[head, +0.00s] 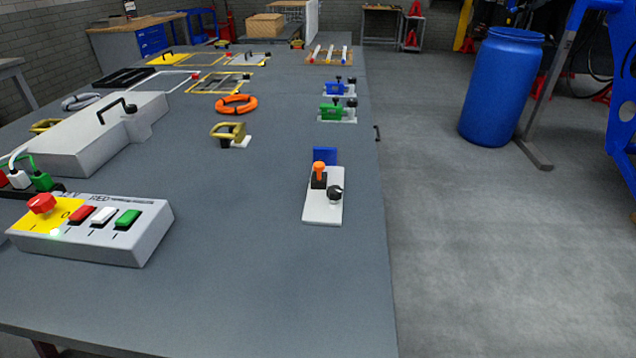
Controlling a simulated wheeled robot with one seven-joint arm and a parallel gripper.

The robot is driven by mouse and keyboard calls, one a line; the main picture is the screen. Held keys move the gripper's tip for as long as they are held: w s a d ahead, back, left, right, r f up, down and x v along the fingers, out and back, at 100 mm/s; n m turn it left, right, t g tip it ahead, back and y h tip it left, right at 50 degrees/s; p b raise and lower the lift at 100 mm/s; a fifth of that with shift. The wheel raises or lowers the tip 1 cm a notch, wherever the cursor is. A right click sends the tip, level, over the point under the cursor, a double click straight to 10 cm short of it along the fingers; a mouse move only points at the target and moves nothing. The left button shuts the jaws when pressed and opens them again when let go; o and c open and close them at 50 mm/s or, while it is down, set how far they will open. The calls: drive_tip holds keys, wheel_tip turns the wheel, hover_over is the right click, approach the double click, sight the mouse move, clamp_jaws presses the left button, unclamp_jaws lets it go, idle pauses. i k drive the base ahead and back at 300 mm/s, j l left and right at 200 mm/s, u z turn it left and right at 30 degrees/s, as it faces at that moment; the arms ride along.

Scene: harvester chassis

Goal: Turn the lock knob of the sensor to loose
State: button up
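A small unit that looks like the sensor stands near the right edge of the grey table, on a white base plate (322,212). It has a black block with an orange top (319,168), a round black knob (336,192) at its right and a blue upright plate (325,155) behind. The black knob seems to be the lock knob; I cannot tell from here whether it is tight or loose. My gripper is not in view.
The grey table (250,280) is clear around the unit. A control box (150,220) with a red button stands at front left. Green (332,111) and blue (335,88) devices stand behind the unit. Open floor lies right; a blue barrel (498,90) stands farther back.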

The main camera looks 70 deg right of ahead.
sight(334, 192)
drive_tip(key=k+z, duration=0.1)
drive_tip(key=z, duration=0.3)
drive_tip(key=k+z, duration=0.1)
drive_tip(key=z, duration=0.3)
drive_tip(key=k+l+z, duration=0.1)
drive_tip(key=z, duration=0.3)
